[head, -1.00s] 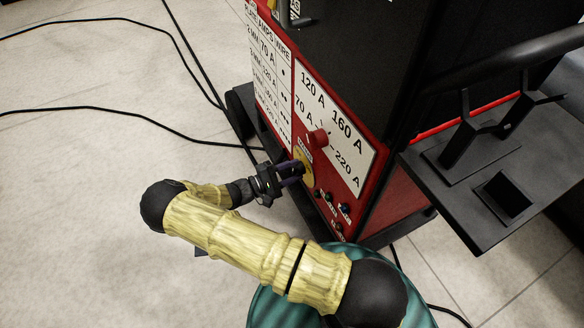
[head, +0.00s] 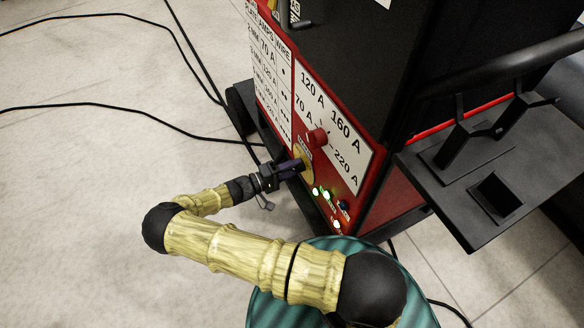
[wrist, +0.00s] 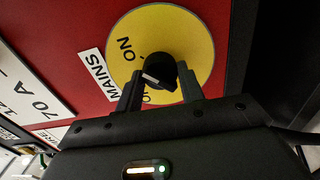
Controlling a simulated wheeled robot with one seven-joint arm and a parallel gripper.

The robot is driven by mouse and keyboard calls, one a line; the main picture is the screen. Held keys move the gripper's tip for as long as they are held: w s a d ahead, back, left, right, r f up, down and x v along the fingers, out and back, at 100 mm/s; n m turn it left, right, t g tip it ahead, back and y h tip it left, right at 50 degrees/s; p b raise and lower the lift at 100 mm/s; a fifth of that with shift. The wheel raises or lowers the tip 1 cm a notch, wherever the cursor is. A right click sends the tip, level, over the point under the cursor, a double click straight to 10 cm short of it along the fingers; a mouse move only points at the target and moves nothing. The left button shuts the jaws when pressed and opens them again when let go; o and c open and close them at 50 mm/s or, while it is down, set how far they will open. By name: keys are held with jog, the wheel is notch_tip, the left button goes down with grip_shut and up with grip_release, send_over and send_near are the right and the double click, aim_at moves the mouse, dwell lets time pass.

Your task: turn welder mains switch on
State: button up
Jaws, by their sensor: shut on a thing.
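The welder (head: 376,185) is a red and black cabinet, and its mains switch is a black knob (wrist: 157,68) on a yellow disc (wrist: 195,38). The wrist view shows the word ON on the disc, a second word mostly hidden behind my fingers, and a MAINS label (wrist: 98,73) beside it. The knob carries a white pointer mark; the exact setting is hard to read. My gripper (head: 299,166) is at the front panel, and its fingers (wrist: 159,76) are shut on the knob, one on each side. In the head view it hides most of the disc.
Lit lamps (head: 326,195) glow green and white below the switch. A red amps dial (head: 317,137) sits just above it. A black side shelf (head: 462,205) with brackets juts out at right. Black cables (head: 110,109) lie on the pale floor, which is otherwise clear at left.

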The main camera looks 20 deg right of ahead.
jog(key=o, duration=1)
jog(key=s+a+p, duration=0.1)
jog(key=a, duration=0.7)
jog(key=s+a+p, duration=0.1)
jog(key=s+a, duration=0.1)
jog(key=a, duration=0.7)
jog(key=shift+s, duration=0.25)
